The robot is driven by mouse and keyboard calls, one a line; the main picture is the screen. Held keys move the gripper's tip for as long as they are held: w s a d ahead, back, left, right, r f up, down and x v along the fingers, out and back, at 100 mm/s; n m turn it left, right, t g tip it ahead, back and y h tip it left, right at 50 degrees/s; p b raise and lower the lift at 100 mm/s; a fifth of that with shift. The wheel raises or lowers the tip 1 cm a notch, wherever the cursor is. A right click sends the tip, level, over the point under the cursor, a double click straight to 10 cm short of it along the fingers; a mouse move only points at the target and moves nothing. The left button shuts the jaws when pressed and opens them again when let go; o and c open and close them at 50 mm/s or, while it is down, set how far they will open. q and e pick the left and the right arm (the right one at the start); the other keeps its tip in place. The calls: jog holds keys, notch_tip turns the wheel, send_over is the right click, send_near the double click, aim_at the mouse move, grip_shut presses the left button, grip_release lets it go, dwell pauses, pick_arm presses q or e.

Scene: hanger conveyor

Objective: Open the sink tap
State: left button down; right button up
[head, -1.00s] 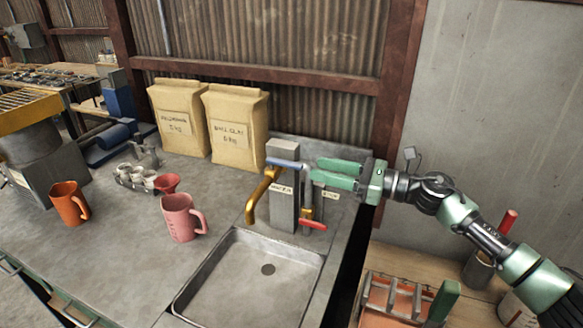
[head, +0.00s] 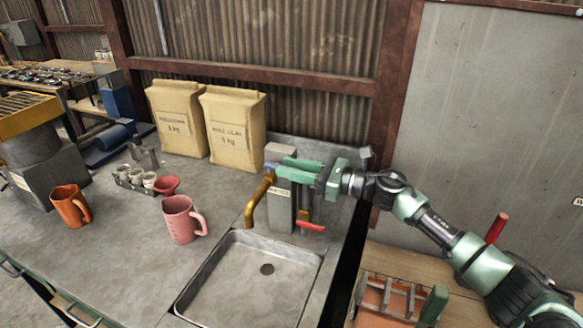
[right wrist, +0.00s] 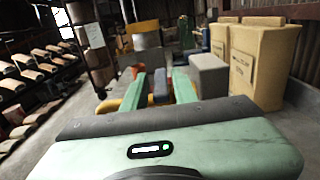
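The sink tap has a brass spout (head: 258,200) on a grey post (head: 281,208) behind the sink basin (head: 250,285). Its blue lever (head: 269,169) is at the top of the post, mostly hidden by my gripper in the head view. My right gripper (head: 284,169) reaches in from the right at lever height. In the right wrist view its two green fingers (right wrist: 159,88) are apart, with the blue-grey lever (right wrist: 160,84) between them and gaps showing on both sides. My left gripper is not in view.
A red-handled valve (head: 311,226) sits low, just right of the post. A pink mug (head: 180,220), an orange mug (head: 70,206) and a red funnel-like cup (head: 166,186) stand on the left. Two paper sacks (head: 233,128) stand behind. The worktop between mugs and basin is clear.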

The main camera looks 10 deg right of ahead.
grip_shut()
dwell(1.2)
